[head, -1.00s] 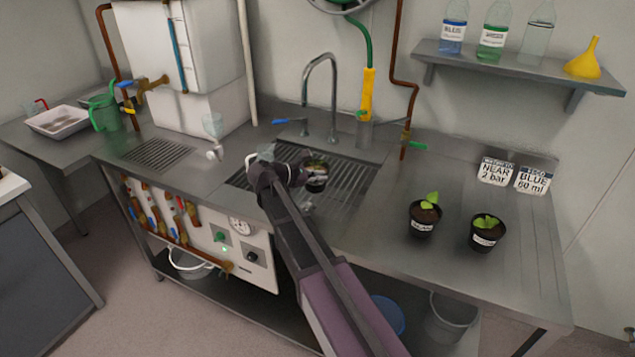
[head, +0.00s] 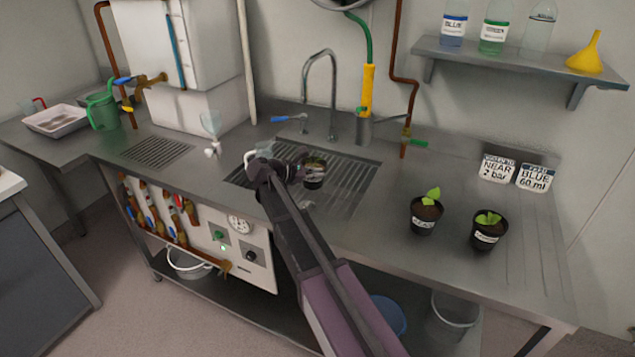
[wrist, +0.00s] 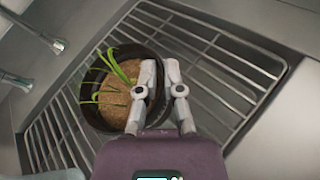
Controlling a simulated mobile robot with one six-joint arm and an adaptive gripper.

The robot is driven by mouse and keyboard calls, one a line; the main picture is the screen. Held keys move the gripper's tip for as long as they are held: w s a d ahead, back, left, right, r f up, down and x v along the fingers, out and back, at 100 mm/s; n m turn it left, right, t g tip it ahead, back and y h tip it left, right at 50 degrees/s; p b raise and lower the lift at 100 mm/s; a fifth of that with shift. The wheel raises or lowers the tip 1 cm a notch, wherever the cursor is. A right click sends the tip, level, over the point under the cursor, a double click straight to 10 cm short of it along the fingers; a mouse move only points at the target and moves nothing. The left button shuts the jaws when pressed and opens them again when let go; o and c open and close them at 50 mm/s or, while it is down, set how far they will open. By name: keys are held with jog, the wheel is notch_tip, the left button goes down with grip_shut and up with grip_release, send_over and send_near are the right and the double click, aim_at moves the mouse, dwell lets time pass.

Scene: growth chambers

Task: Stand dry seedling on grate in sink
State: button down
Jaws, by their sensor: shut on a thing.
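The dry seedling is a black pot (wrist: 97,117) with light brown soil and thin, drooping green leaves. In the wrist view my gripper (wrist: 152,95) is shut on the near rim of this pot, one finger inside over the soil. The pot is over the grate (wrist: 240,70) in the sink; I cannot tell whether its base touches the bars. In the head view the pot (head: 315,173) looks upright at the end of my arm, over the left-middle of the grate (head: 345,185). My gripper (head: 296,170) partly hides it there.
Two other potted seedlings, a left one (head: 426,212) and a right one (head: 489,231), stand on the counter right of the sink. The tap (head: 333,95) arches behind the grate. A yellow-handled hose (head: 367,95) hangs at the back. The grate's right part is clear.

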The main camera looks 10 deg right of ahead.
jog(key=shift+f+b, duration=0.5)
jog(key=shift+f, duration=0.35)
jog(key=shift+f, duration=0.15)
jog(key=c, duration=0.8)
grip_release()
jog(key=shift+o, duration=0.2)
jog(key=shift+r, duration=0.2)
jog(key=shift+a+r, duration=0.15)
jog(key=shift+a, duration=0.05)
jog(key=p+v, duration=0.4)
jog(key=v, duration=0.7)
jog(key=shift+s+a, duration=0.2)
jog(key=shift+a, duration=0.05)
